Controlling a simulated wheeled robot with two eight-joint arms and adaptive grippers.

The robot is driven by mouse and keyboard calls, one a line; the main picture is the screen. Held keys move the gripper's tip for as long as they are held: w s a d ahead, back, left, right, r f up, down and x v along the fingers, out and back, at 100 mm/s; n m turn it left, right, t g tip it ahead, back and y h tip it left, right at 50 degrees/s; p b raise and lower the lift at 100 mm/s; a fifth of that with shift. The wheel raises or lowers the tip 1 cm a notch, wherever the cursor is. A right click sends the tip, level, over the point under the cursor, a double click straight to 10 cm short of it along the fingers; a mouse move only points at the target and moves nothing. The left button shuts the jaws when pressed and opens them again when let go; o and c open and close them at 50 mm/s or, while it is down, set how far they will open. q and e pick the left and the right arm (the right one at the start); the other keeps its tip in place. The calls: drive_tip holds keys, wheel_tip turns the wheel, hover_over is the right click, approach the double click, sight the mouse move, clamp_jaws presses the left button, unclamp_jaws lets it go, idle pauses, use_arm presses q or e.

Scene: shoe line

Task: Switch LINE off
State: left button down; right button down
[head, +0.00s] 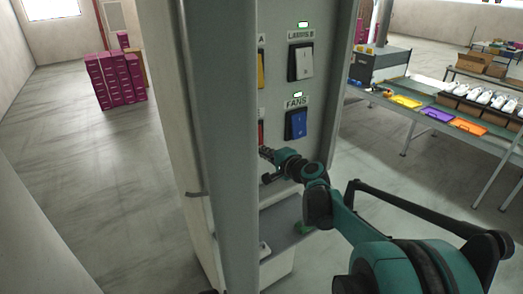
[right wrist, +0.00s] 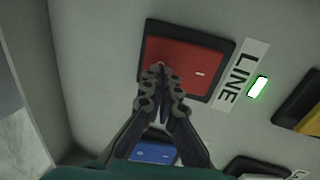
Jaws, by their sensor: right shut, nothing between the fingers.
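The LINE switch is a red rocker (right wrist: 185,66) in a black frame on a pale panel, in the right wrist view. Its LINE label (right wrist: 240,75) is beside it, and a small green lamp (right wrist: 258,87) by the label is lit. My right gripper (right wrist: 160,78) is shut and empty, its fingertips in front of the red rocker. I cannot tell whether they touch it. In the head view only a sliver of the red switch (head: 261,132) shows beside a grey post, just above my right gripper (head: 266,153). My left gripper is not in view.
The grey post (head: 215,150) hides part of the panel. A blue FANS switch (head: 296,124), a white LAMPS B switch (head: 301,62) and a yellow switch (head: 261,70) are close by. A ledge (head: 282,222) sticks out below. A bench (head: 425,110) stands at right.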

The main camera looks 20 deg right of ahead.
drive_tip(key=shift+w+a+f, duration=0.1)
drive_tip(key=shift+w+f, duration=0.05)
drive_tip(key=shift+w, duration=0.35)
